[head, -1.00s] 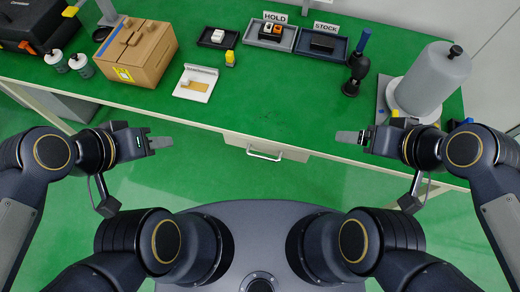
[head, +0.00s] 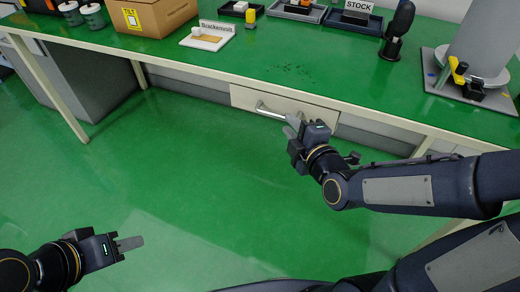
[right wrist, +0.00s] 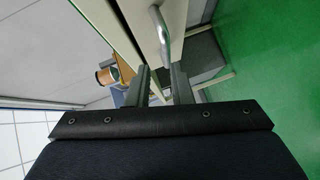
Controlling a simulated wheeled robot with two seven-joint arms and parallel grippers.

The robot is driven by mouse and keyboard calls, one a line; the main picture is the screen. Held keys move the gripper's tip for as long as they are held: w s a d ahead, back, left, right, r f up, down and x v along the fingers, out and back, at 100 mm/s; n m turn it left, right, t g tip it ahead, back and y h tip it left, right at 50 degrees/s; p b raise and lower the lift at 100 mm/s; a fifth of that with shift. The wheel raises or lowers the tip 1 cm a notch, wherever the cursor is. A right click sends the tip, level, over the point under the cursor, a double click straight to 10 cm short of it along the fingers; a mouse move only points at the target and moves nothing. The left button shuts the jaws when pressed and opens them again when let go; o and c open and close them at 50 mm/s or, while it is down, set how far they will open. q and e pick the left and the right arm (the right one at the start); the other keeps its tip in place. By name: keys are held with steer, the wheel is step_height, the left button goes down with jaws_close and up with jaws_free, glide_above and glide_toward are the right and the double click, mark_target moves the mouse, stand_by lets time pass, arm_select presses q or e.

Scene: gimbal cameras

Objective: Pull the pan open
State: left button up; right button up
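The pan is a cream drawer front (head: 243,96) under the green-topped bench, and it looks closed. Its silver bar handle (head: 270,111) also shows in the right wrist view (right wrist: 159,32). My right gripper (head: 292,125) is at the right end of the handle, partly covering it in the head view. In the right wrist view its two fingers (right wrist: 161,80) stand apart, with the handle's near end just ahead of the gap; I cannot tell whether they touch it.
On the bench stand a cardboard box (head: 150,14), a white card stand (head: 207,36), small dark trays (head: 350,22), a dark bottle-like object (head: 396,30) and a grey cylinder on a plate (head: 478,55). A bench leg (head: 50,90) stands at left. The green floor before the drawer is clear.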

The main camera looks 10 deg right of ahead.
mark_target(274, 114)
arm_select(q)
steer(key=shift+s+a+f+b, duration=0.1)
steer(key=shift+s+f+b, duration=0.2)
steer(key=shift+f, duration=0.35)
steer(key=shift+s+a+f+b, duration=0.15)
steer(key=shift+f+b, duration=0.25)
steer(key=shift+f, duration=0.2)
arm_select(e)
steer(key=shift+n+t, duration=0.3)
steer(key=shift+n, duration=0.2)
steer(key=x, duration=0.5)
steer(key=a+f+x, duration=0.1)
steer(key=x, duration=0.2)
steer(key=shift+s, duration=0.15)
steer(key=shift+d, duration=0.1)
jaws_close()
